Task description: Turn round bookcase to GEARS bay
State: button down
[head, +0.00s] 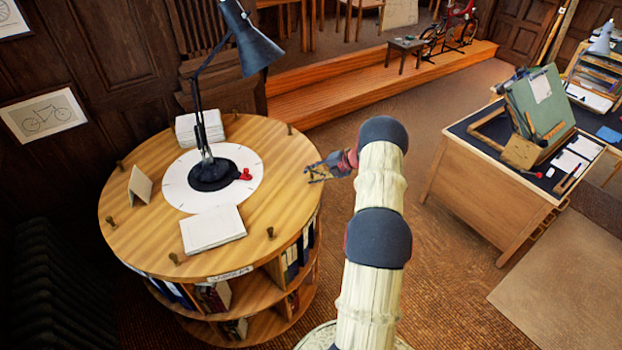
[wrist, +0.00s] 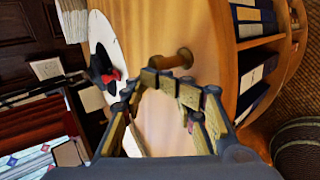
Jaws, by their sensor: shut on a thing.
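The round bookcase (head: 275,185) is a wooden drum with a flat top and open shelves of binders and books below. Short brown pegs stand around its rim, such as the front peg (head: 270,232) and the back peg (head: 290,128). A pale label (head: 230,273) is on the front edge; its lettering is too small to read. My gripper (head: 316,172) is at the right rim. In the wrist view its fingers (wrist: 172,82) are shut on a brown peg (wrist: 178,59), whose knob shows just past the fingertips. I cannot tell which bay is GEARS.
On the top are a dark desk lamp (head: 212,175) on a white dial (head: 175,195), a paper stack (head: 200,128), a booklet (head: 213,230) and a folded card (head: 140,187). A drafting desk (head: 480,175) stands at the right. Open floor lies between desk and bookcase.

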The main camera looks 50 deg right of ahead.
aim_at(307, 174)
jog(key=d+f, duration=0.1)
jog(key=w+d+f+b, duration=0.1)
jog(key=shift+d+f, duration=0.15)
jog(key=shift+f, duration=0.25)
jog(key=shift+w+d+r+b, duration=0.15)
jog(key=shift+w+d+b, duration=0.15)
jog(key=shift+w+d, duration=0.15)
jog(key=shift+n+g+y, duration=0.4)
jog(key=w+d+b, duration=0.3)
jog(key=shift+w+d+f+b, duration=0.2)
jog(key=shift+d+f+b, duration=0.1)
jog(key=shift+d+b, duration=0.1)
jog(key=shift+d+r, duration=0.1)
jog(key=shift+r, duration=0.1)
jog(key=shift+w+d, duration=0.1)
jog(key=shift+d, duration=0.05)
jog(key=shift+w+a+r, duration=0.15)
jog(key=shift+a+r, duration=0.05)
jog(key=shift+r, duration=0.25)
jog(key=shift+s+a+r+p, duration=0.2)
jog(key=shift+r+p, duration=0.15)
jog(key=shift+p, duration=0.05)
jog(key=shift+s+a+r+p, duration=0.15)
jog(key=shift+r+p, duration=0.2)
notch_tip(307, 174, up, 8)
jog(key=p, duration=0.3)
jog(key=shift+p, duration=0.3)
